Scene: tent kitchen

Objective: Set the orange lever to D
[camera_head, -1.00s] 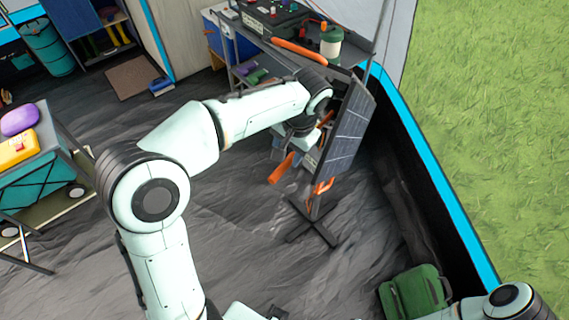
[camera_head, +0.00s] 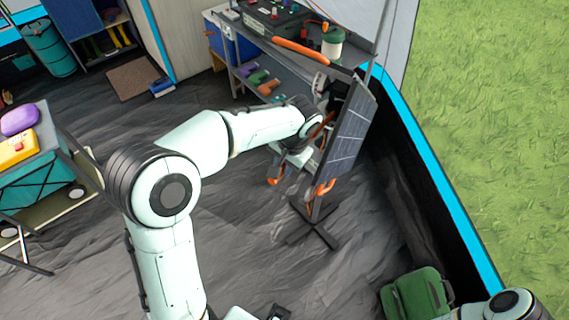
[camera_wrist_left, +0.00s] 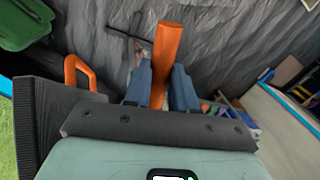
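The orange lever (camera_wrist_left: 168,50) is a thick orange bar, seen close up in the left wrist view. The two blue-grey fingers of my left gripper (camera_wrist_left: 160,84) lie on either side of it, with no clear gap, and seem shut on it. In the head view the left gripper (camera_head: 291,156) is beside the dark panel (camera_head: 347,128) on its stand, and part of the lever (camera_head: 274,181) shows below it. The position letters, D among them, cannot be read. My right gripper is outside the frames; only part of that arm shows at lower right.
An orange loop handle (camera_wrist_left: 80,72) is close beside the gripper. The stand's crossed feet (camera_head: 312,233) are on the floor below. A shelf table (camera_head: 290,45) stands behind, the tent wall is to the right, and a green bag (camera_head: 417,292) lies at lower right.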

